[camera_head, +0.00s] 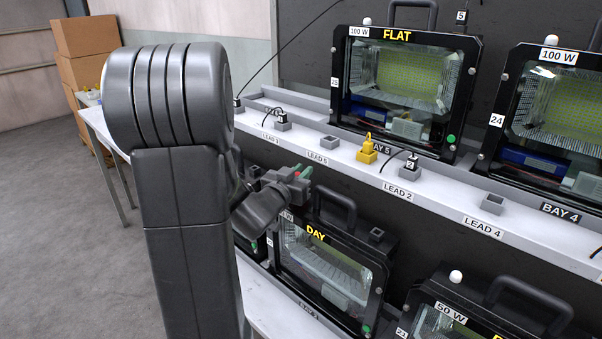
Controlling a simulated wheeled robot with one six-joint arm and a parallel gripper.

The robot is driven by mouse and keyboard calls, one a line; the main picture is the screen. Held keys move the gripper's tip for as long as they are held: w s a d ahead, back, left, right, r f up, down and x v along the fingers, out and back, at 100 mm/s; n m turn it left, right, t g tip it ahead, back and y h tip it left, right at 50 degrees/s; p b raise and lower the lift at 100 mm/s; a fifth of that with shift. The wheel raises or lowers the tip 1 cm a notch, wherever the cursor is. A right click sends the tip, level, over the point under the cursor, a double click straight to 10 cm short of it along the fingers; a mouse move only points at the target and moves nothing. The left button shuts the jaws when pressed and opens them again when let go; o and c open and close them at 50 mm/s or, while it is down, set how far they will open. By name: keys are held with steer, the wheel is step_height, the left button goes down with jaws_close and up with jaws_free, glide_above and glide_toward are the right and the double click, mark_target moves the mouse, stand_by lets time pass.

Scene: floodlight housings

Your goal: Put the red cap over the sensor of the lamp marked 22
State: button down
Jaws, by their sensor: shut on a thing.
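Below the gripper stands the lamp labelled DAY (325,262). Its number is not readable, and my arm covers its upper left, so I cannot tell whether it is 22 or see its sensor. The neighbouring lamp (465,315) at the lower right seems marked 21 and has a white dome (456,276) on top.
A shelf (450,200) behind the gripper carries grey sockets, a yellow plug (367,150) and cables. Above it stand the FLAT lamp (400,85) and a lamp marked 24 (550,120). Black handles (337,208) stick up from the lower lamps. Cardboard boxes (87,50) stand far left.

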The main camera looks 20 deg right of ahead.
steer(key=shift+f, duration=0.4)
steer(key=c, duration=1.3)
jaws_free()
steer(key=shift+c, duration=0.2)
steer(key=shift+r, duration=0.15)
steer(key=shift+r+p, duration=0.45)
steer(key=shift+r, duration=0.15)
steer(key=v, duration=1.2)
steer(key=shift+f, duration=0.1)
